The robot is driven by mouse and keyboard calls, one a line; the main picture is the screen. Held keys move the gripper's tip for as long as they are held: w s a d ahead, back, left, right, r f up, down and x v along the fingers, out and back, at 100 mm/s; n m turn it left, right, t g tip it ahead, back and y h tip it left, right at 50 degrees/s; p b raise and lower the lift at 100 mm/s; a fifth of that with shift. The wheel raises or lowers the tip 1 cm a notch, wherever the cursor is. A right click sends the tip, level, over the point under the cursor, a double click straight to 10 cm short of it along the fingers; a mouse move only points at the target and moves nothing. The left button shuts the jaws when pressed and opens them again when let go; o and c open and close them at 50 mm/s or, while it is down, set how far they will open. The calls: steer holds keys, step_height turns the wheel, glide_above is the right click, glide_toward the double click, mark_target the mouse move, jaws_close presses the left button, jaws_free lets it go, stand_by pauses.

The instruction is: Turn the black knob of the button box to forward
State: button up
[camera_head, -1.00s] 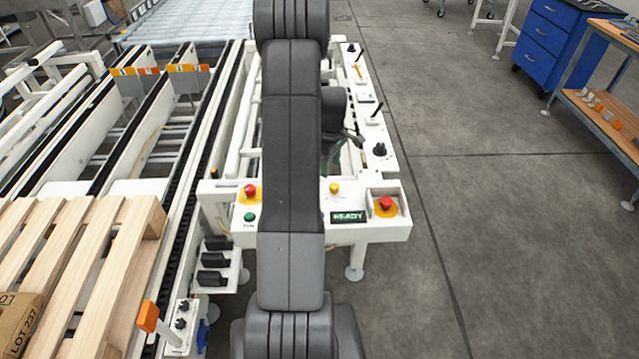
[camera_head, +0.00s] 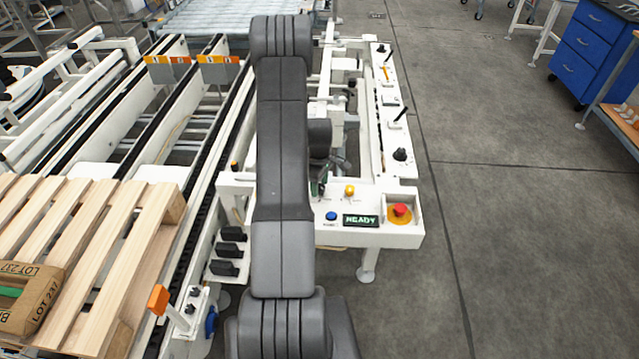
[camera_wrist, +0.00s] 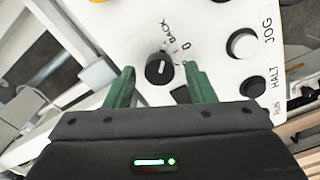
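The black knob (camera_wrist: 158,69) with a pale mark sits on a white panel of the button box (camera_wrist: 205,80) in the wrist view. Printed labels, including BACK and 0, lie above and right of it; its exact setting is hard to read. My gripper (camera_wrist: 159,70) is open, with one green finger to each side of the knob. Gaps show on both sides, so it is not gripped. In the head view my arm hides the knob, and only a bit of my green gripper shows beside the white console.
The white console (camera_head: 375,236) carries a READY display (camera_head: 360,220), a blue button (camera_head: 331,215) and a red emergency button (camera_head: 400,210). A wooden pallet (camera_head: 105,255) is at left; open floor lies right.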

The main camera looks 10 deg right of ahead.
steer(key=c, duration=0.9)
steer(key=shift+f+m+b, duration=0.1)
steer(key=shift+m+b, duration=0.2)
steer(key=shift+b, duration=0.25)
steer(key=shift+f+m+b, duration=0.15)
steer(key=shift+m+b, duration=0.75)
steer(key=shift+b, duration=0.3)
steer(key=m+b, duration=0.4)
steer(key=m, duration=0.1)
steer(key=shift+w+d+b, duration=0.1)
steer(key=shift+b, duration=0.2)
steer(key=m+b, duration=0.1)
steer(key=m, duration=0.2)
steer(key=m+b, duration=0.2)
steer(key=shift+r+m, duration=0.2)
steer(key=shift+m, duration=0.2)
steer(key=shift+d+r+m+b, duration=0.1)
steer(key=shift+m+b, duration=0.6)
steer(key=shift+m, duration=1.6)
